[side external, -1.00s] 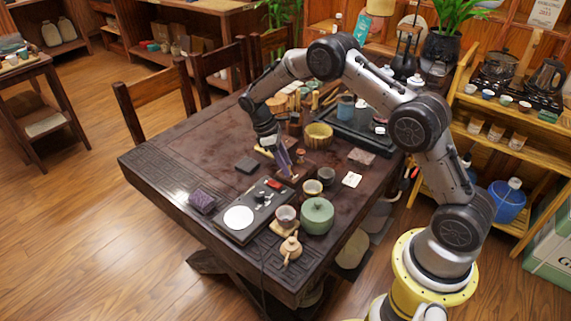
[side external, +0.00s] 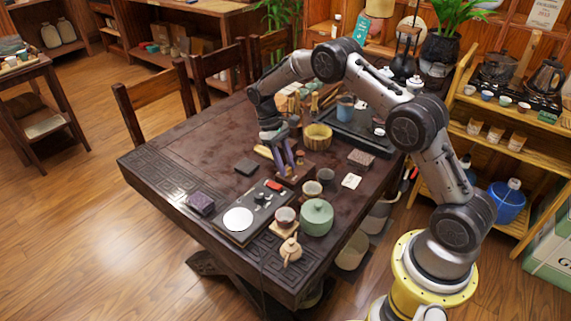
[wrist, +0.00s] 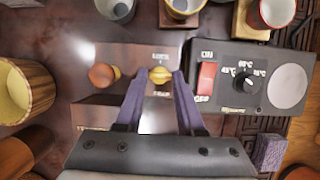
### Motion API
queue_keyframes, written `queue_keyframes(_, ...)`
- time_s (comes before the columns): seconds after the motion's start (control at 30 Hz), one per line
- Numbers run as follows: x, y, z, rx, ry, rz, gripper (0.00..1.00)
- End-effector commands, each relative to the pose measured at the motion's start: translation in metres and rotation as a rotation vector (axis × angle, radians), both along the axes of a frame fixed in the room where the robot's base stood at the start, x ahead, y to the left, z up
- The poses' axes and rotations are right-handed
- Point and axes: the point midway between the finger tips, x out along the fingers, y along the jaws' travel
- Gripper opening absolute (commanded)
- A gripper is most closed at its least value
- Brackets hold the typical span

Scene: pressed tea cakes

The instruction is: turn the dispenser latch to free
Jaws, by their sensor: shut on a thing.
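The dispenser is a low dark brown box (side external: 294,175) on the table; it also shows in the wrist view (wrist: 110,58). Its latch is a small brass-yellow knob (wrist: 160,76) on the top, with small white labels above and below it that I cannot read. My gripper (wrist: 160,84) points down over the box, its purple fingers on either side of the latch and shut on it. In the side view my gripper (side external: 286,164) covers the latch. A round wooden knob (wrist: 101,75) stands on the box left of the latch in the wrist view.
A dark heater panel (wrist: 236,98) with a red switch, a dial and a white disc lies right beside the dispenser in the wrist view. A wooden bowl (side external: 318,137) stands behind. The table's left part is clear.

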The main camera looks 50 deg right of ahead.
Motion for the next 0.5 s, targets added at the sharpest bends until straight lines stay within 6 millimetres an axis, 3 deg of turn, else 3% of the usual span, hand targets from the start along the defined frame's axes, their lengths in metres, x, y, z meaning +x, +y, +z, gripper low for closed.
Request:
queue_keyframes(0.33,-0.0001,-0.0001,0.001,0.0,0.001,-0.005,0.0)
queue_keyframes(0.37,-0.0001,-0.0001,0.001,0.0,0.001,-0.005,0.43)
queue_keyframes(0.5,0.0,-0.0001,0.0007,-0.001,0.0,-0.004,0.68)
